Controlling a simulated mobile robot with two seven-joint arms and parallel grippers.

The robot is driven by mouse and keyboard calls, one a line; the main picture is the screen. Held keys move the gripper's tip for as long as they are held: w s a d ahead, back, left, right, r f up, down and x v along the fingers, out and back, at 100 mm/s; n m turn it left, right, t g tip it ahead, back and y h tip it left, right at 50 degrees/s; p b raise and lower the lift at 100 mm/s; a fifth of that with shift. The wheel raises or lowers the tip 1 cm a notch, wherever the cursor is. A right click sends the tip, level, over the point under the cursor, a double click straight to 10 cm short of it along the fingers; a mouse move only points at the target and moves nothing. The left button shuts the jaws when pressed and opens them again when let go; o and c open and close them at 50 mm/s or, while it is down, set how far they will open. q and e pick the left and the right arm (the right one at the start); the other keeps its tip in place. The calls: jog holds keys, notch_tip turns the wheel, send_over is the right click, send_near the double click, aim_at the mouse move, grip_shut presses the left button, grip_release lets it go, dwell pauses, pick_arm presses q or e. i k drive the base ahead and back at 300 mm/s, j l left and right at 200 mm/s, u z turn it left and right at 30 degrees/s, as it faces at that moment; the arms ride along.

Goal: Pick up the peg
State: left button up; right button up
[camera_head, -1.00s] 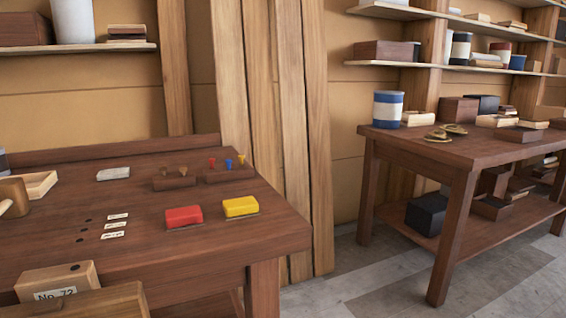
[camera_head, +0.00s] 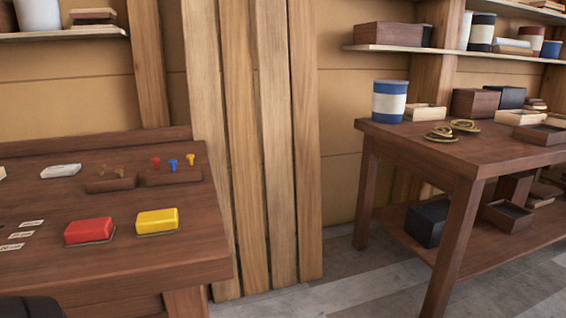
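Small coloured pegs stand upright in a dark wooden rack (camera_head: 172,178) at the back of the left bench: a red peg (camera_head: 155,162), a blue peg (camera_head: 173,165) and a yellow peg (camera_head: 190,159). Beside it to the left, a second low rack (camera_head: 110,185) has small brown peg-like pieces (camera_head: 119,170) at it, too small to make out well. I cannot tell which peg the task means. Neither of my grippers is in view.
A red block (camera_head: 89,231) and a yellow block (camera_head: 157,221) lie near the front of the left bench (camera_head: 200,252). Planks (camera_head: 257,120) lean on the wall. A right bench (camera_head: 440,158) holds a blue-and-white can (camera_head: 389,101) and boxes. Grey floor (camera_head: 335,280) is clear between the benches.

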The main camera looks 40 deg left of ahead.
aim_at(172, 162)
jog(key=i+u, duration=0.45)
jog(key=i+l+u, duration=0.3)
jog(key=i+u, duration=0.35)
jog(key=u, duration=0.25)
jog(key=i+l+u, duration=0.15)
jog(key=u, duration=0.25)
jog(key=i+l+u, duration=0.2)
jog(key=u, duration=0.25)
jog(key=i+l+u, duration=0.1)
jog(key=u, duration=0.35)
jog(key=i+l+u, duration=0.15)
jog(key=u, duration=0.35)
jog(key=i+l+u, duration=0.2)
jog(key=u, duration=0.25)
jog(key=l+u, duration=0.3)
jog(key=u, duration=0.15)
jog(key=i+l+u, duration=0.1)
jog(key=l+u, duration=0.15)
jog(key=u, duration=0.25)
jog(key=l+u, duration=0.3)
jog(key=i+l+u, duration=0.1)
jog(key=l+u, duration=0.2)
jog(key=l, duration=0.15)
